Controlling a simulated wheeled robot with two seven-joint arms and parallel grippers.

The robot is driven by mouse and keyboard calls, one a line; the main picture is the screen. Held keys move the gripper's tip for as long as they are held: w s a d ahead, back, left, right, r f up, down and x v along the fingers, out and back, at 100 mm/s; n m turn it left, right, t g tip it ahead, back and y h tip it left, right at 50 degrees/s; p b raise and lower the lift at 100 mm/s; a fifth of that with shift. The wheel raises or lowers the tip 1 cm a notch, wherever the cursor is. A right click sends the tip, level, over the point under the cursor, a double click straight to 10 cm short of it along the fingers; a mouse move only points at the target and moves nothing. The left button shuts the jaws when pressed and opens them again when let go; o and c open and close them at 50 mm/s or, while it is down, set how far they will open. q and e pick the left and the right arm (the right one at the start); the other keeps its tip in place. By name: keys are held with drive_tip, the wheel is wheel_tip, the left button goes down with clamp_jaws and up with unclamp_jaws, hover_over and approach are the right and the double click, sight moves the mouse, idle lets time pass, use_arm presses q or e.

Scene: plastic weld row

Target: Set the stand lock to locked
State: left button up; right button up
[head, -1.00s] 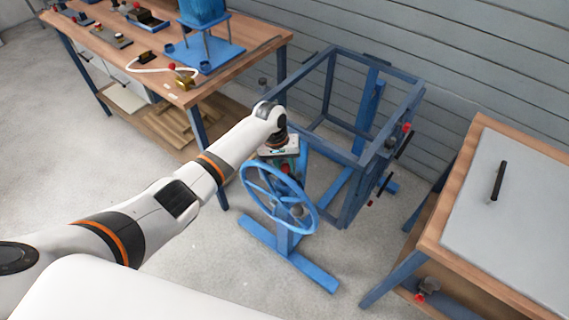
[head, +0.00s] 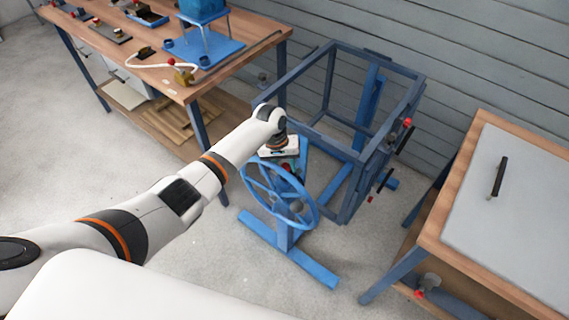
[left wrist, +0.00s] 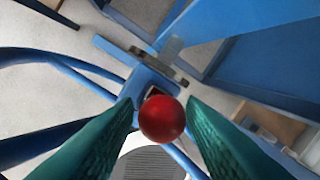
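The blue stand (head: 285,235) has a large spoked handwheel (head: 254,172) and stands on the floor in front of a blue frame. A red ball knob (left wrist: 161,119), which looks like the stand lock's handle, shows large in the left wrist view. In the head view my left gripper (head: 288,162) is at the top of the stand behind the wheel, partly hidden. Its two green fingers (left wrist: 161,110) are apart, one on each side of the red ball, with thin gaps visible. The lock's set position cannot be read. My right gripper is not in view.
The blue open frame (head: 345,150) stands right behind the stand, with red-tipped black handles on its right side. A wooden workbench (head: 262,52) with tools is at the back left. A grey-topped table (head: 530,200) is at the right. Floor around the stand's feet is clear.

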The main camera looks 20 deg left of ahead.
use_arm(q)
drive_tip(key=shift+r, duration=0.1)
wheel_tip(320, 180, up, 12)
drive_tip(key=a+p, duration=0.1)
drive_tip(key=a, duration=0.1)
drive_tip(key=shift+s+f, duration=0.2)
drive_tip(key=shift+s, duration=0.05)
drive_tip(key=shift+s+a+f, duration=0.1)
idle(0.3)
